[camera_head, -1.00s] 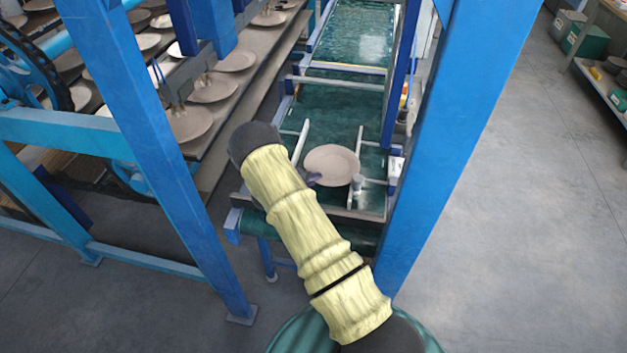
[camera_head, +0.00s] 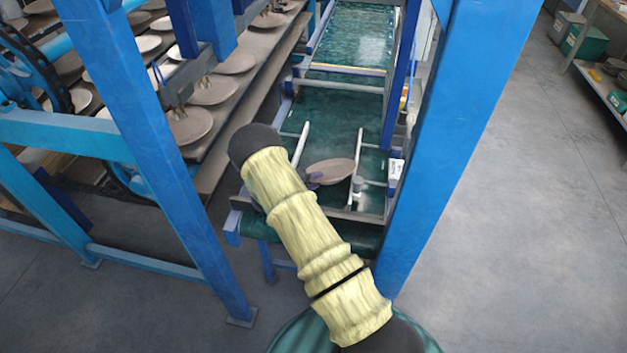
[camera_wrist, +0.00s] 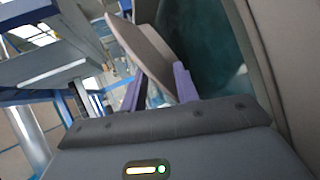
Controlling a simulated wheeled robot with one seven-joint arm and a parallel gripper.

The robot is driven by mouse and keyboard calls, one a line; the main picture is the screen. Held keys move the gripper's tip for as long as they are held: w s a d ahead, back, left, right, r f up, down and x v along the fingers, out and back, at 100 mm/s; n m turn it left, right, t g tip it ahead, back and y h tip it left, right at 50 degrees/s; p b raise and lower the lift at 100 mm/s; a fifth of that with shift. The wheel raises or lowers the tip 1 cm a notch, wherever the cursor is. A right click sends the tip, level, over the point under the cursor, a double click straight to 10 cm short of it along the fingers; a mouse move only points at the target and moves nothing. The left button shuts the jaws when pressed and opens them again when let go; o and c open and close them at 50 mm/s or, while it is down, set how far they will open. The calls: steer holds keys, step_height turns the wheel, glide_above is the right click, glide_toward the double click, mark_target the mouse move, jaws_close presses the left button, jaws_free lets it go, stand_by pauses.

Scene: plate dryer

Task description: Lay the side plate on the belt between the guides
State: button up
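The tan side plate (camera_head: 331,171) is above the green belt (camera_head: 334,112), between two pale guide rails, a left one (camera_head: 301,143) and a right one (camera_head: 357,150). The plate looks tilted, showing as a narrow oval. My gripper (camera_head: 314,178) is at its left near edge, mostly hidden behind my arm. In the wrist view the purple fingers of my gripper (camera_wrist: 160,88) are on either side of the plate's rim (camera_wrist: 148,50), shut on it. I cannot tell whether the plate touches the belt.
A blue post (camera_head: 460,130) stands close on the right and another blue post (camera_head: 150,140) on the left. A grey crossbar (camera_head: 338,84) spans the belt farther back. A rack with several plates (camera_head: 205,90) is at the left. A small white box (camera_head: 395,171) sits beside the belt.

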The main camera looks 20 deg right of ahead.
steer(key=shift+s+a+f+p, duration=0.1)
steer(key=shift+s+p, duration=0.15)
steer(key=shift+p, duration=0.1)
steer(key=b+v, duration=0.2)
steer(key=v, duration=0.3)
steer(key=b+v, duration=0.2)
steer(key=v, duration=0.4)
steer(key=shift+w+a, duration=0.1)
steer(key=shift+w, duration=0.1)
steer(key=shift+s+a+r, duration=0.15)
steer(key=shift+a+r, duration=0.15)
steer(key=shift+r, duration=0.15)
steer(key=s+a+r+m+y, duration=0.1)
steer(key=s+r+y, duration=0.3)
steer(key=s, duration=0.3)
steer(key=s+r+m+g+y, duration=0.1)
steer(key=s+r+m+y, duration=0.1)
steer(key=s+r+y, duration=0.2)
steer(key=s+a+r+m+g+y, duration=0.1)
steer(key=s+r+y, duration=0.3)
steer(key=s, duration=0.8)
step_height(320, 180, up, 3)
steer(key=shift+s+a+f+m, duration=0.1)
steer(key=shift+s+a+m, duration=0.15)
steer(key=shift+a+m, duration=0.1)
